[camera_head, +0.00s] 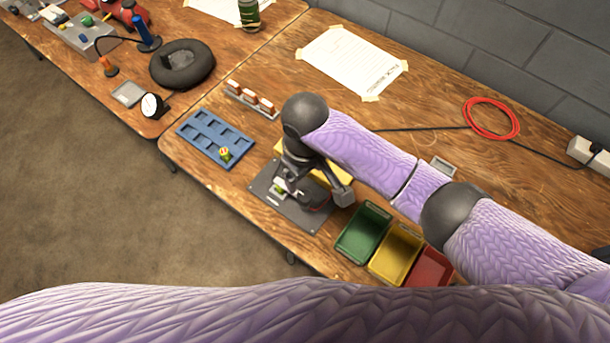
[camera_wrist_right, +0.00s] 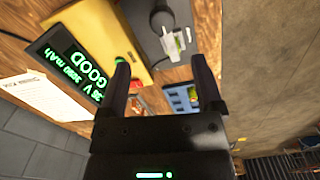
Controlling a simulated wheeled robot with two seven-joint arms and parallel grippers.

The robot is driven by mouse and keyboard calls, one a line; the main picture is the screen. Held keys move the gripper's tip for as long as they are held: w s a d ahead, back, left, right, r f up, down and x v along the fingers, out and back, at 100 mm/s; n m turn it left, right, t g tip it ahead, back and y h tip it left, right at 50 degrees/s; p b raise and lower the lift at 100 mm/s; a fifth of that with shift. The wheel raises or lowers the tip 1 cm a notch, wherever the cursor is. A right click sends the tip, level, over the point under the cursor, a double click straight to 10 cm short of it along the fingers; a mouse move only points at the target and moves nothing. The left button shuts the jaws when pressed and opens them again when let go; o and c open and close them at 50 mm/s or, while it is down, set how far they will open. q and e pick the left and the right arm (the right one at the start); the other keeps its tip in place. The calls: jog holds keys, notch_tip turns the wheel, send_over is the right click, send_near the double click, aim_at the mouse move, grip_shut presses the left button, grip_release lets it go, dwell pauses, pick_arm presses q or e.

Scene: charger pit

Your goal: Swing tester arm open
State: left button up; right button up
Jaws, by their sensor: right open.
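The tester has a grey base plate (camera_head: 312,218) and a yellow box (camera_head: 335,176), partly hidden by my right arm in the head view. In the right wrist view its yellow box (camera_wrist_right: 95,28) carries a dark display (camera_wrist_right: 72,65) with green text reading GOOD and 3080 mAh. The grey tester arm (camera_wrist_right: 165,18) shows at the top there, over a small whitish and green piece (camera_wrist_right: 175,42); how far it is swung is unclear. My right gripper (camera_wrist_right: 161,62) is open and empty, close to the tester, its fingers apart from the tester arm. My left gripper is not in view.
Green (camera_head: 363,232), yellow (camera_head: 396,252) and red (camera_head: 431,268) bins stand right of the tester. A blue tray (camera_head: 205,137) with one small piece lies left. A rack (camera_head: 252,101) holds orange-white pieces. A red cable coil (camera_head: 491,118) and taped paper (camera_head: 352,62) lie behind.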

aim_at(306, 196)
jog(key=f+b, duration=0.1)
jog(key=f, duration=0.2)
jog(key=f+b, duration=0.1)
jog(key=f, duration=0.1)
jog(key=f+b, duration=0.1)
jog(key=f, duration=0.2)
jog(key=shift+s+f, duration=0.25)
jog(key=shift+f, duration=0.05)
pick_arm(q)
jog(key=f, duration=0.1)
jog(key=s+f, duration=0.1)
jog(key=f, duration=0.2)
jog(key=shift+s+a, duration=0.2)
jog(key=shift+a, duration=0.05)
pick_arm(e)
grip_shut()
